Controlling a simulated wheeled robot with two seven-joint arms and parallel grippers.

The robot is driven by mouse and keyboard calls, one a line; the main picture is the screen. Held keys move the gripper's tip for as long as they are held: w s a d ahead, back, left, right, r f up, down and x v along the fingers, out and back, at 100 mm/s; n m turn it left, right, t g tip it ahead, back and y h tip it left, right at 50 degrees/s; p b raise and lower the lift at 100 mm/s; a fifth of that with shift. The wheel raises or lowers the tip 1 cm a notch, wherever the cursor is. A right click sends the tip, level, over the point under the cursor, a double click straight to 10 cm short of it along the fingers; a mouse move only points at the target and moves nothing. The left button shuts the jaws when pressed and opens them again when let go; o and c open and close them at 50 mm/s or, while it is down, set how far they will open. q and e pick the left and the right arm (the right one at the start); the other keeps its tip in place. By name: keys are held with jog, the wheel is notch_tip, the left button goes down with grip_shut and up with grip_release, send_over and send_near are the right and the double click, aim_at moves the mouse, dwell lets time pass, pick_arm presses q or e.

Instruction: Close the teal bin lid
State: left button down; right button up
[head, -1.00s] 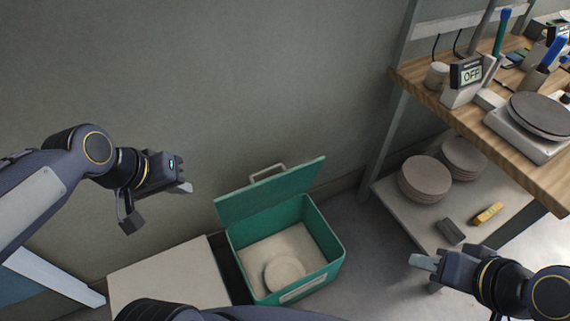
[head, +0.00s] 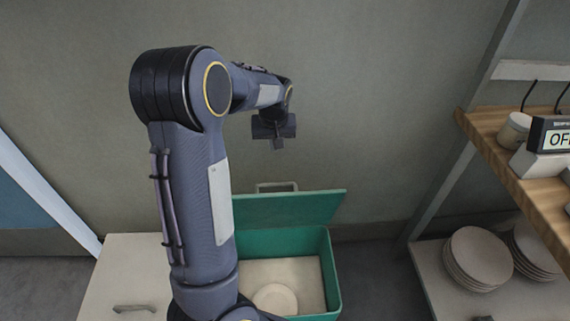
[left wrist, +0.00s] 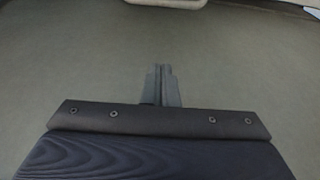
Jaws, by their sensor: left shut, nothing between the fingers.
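The teal bin (head: 334,270) stands on the floor by the wall. Its teal lid (head: 312,207) is open, tilted up at the back, with a pale handle (head: 276,186) on its far edge. A round pale plate (head: 275,298) lies inside. My left gripper (head: 278,146) is above and behind the lid, apart from it, near the wall. In the left wrist view its fingers (left wrist: 163,85) are together with nothing between them, and part of a light handle (left wrist: 167,3) shows at the top edge. My left arm hides part of the bin's left side. My right gripper is out of view.
A pale cabinet (head: 120,265) stands left of the bin. At the right are a wooden worktop (head: 500,150) and a lower shelf (head: 430,275) with stacked plates (head: 478,257). Floor between the bin and shelf is clear.

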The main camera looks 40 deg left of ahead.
pick_arm(q)
notch_tip(320, 180, down, 11)
jog(key=s+b, duration=0.1)
jog(key=b, duration=0.1)
jog(key=shift+d, duration=0.45)
jog(key=shift+s, duration=0.1)
